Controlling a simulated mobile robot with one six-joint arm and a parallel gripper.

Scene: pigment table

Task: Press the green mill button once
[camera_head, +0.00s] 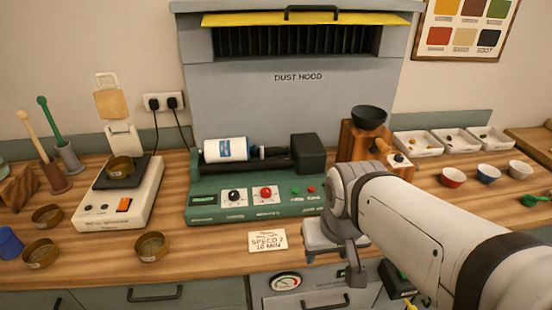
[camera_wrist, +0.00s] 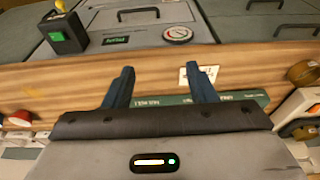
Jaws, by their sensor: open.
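The green mill (camera_head: 255,208) stands in the middle of the wooden counter, with a white jar (camera_head: 226,150) lying on top. My gripper (camera_head: 354,274) points down by the counter's front edge, right of and nearer than the mill. In the wrist view, my gripper (camera_wrist: 161,70) has its two dark blue fingers apart with nothing between them. A strip of the mill (camera_wrist: 178,99) shows behind them; its buttons are hidden there.
A speed card (camera_head: 267,240) lies before the mill. A scale (camera_head: 118,193) with a bowl stands left, with loose bowls near it. A wooden grinder (camera_head: 357,142) stands right of the mill. A black box with a green face (camera_wrist: 63,32) and a dial (camera_wrist: 178,34) are at the drawer fronts.

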